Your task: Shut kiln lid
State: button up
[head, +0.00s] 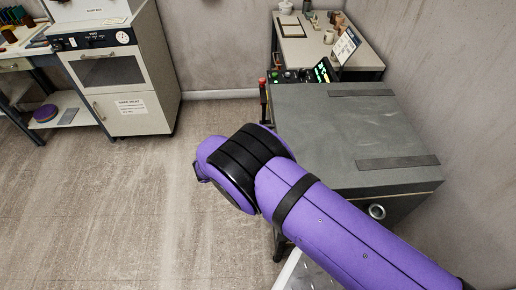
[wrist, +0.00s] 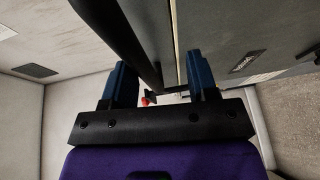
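The kiln (head: 400,207) stands at the right in the head view. Its grey lid (head: 365,125), with two dark straps across the top, lies flat or nearly flat over the body. A thin pale line runs under its front edge; I cannot tell whether any gap is left. In the wrist view my gripper (wrist: 162,85) has its two blue fingers apart. A dark bar (wrist: 122,32) reaches down toward the space between them, beside a pale seam along a grey panel; contact is unclear. In the head view my arm hides the gripper.
A control box (head: 300,75) with a lit display and a red-topped post (head: 263,90) stand at the kiln's back left. A table with pottery (head: 300,50) is behind. A white oven-like cabinet (head: 125,85) stands at the left. The floor between is clear.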

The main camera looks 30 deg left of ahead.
dwell(0.5)
jog(key=v, duration=1)
jog(key=shift+s+a, duration=0.2)
jog(key=shift+s, duration=0.1)
jog(key=shift+r, duration=0.1)
